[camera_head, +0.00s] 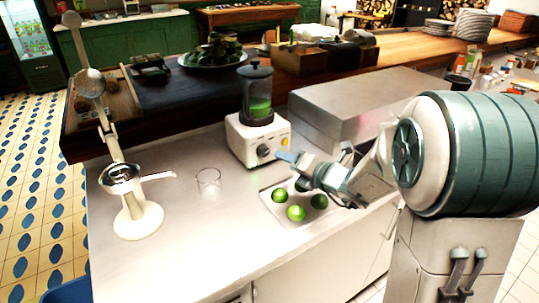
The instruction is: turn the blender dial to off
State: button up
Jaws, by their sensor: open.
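The blender has a white base (241,143) and a dark-lidded clear jar (257,92) with green contents at the bottom. It stands upright on the metal counter. Its dark round dial (263,151) is on the front face, towards the right; its setting is too small to read. My gripper (284,158) is open, just right of the dial and close to it in the picture. I cannot tell whether a finger touches the dial.
A tray (268,197) with several limes (296,212) lies below my gripper. An empty glass (208,180) stands left of it. A white lever juicer (137,215) stands at the left. A metal box (350,105) is behind my arm. The front left counter is clear.

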aim_at(265, 153)
jog(key=x, duration=0.9)
jog(key=shift+w+a, duration=0.1)
jog(key=shift+w, duration=0.15)
jog(key=shift+c, duration=0.3)
jog(key=shift+f, duration=0.1)
jog(key=c, duration=0.9)
